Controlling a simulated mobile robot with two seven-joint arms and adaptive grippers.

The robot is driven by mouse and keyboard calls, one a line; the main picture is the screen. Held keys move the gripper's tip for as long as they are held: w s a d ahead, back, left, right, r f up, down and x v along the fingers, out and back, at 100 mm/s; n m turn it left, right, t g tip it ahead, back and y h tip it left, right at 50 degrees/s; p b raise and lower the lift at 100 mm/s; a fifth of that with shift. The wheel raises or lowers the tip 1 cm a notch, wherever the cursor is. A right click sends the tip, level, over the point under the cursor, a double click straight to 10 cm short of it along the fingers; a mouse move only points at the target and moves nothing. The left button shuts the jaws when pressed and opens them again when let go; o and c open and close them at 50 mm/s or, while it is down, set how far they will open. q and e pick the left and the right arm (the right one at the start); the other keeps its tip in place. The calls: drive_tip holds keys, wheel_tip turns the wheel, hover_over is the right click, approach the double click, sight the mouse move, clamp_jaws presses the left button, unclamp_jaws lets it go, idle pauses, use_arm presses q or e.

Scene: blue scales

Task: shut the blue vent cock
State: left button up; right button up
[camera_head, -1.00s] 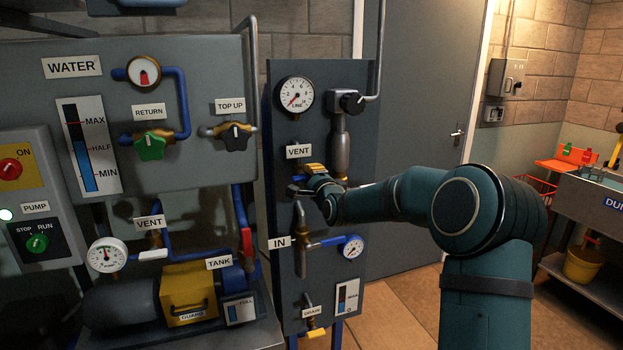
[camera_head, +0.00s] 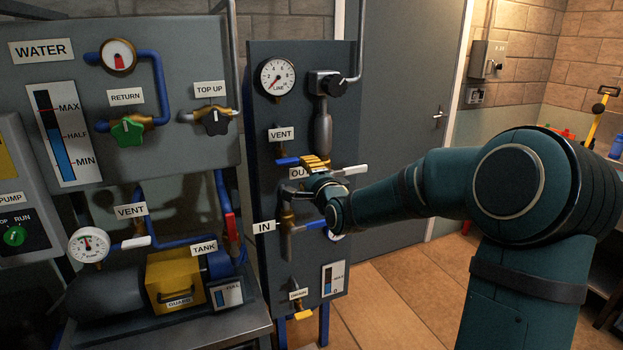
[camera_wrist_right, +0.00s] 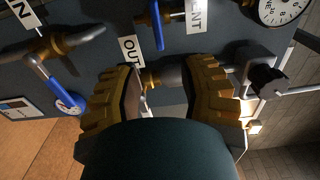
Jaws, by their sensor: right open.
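The blue vent cock's lever (camera_head: 287,162) lies about level under the VENT label (camera_head: 281,134) on the dark right-hand panel. It also shows in the right wrist view (camera_wrist_right: 157,27), beyond the fingertips and not between them. My right gripper (camera_head: 318,168) is open in front of the panel, just right of and slightly below the blue lever. In the right wrist view its yellow fingers (camera_wrist_right: 160,88) stand apart on both sides of a grey fitting and pale lever by the OUT label (camera_wrist_right: 131,51). The gripper hides part of that label and valve in the head view. My left gripper is not seen.
A white lever (camera_head: 349,169) sticks out right of my gripper. The IN valve's blue lever (camera_head: 309,225) is just below. The line gauge (camera_head: 277,77) and a black-knobbed fitting (camera_head: 326,84) are above. Another VENT valve with a white lever (camera_head: 136,242) is at left.

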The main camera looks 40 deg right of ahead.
drive_tip(key=shift+v, duration=1.2)
drive_tip(key=shift+f, duration=0.1)
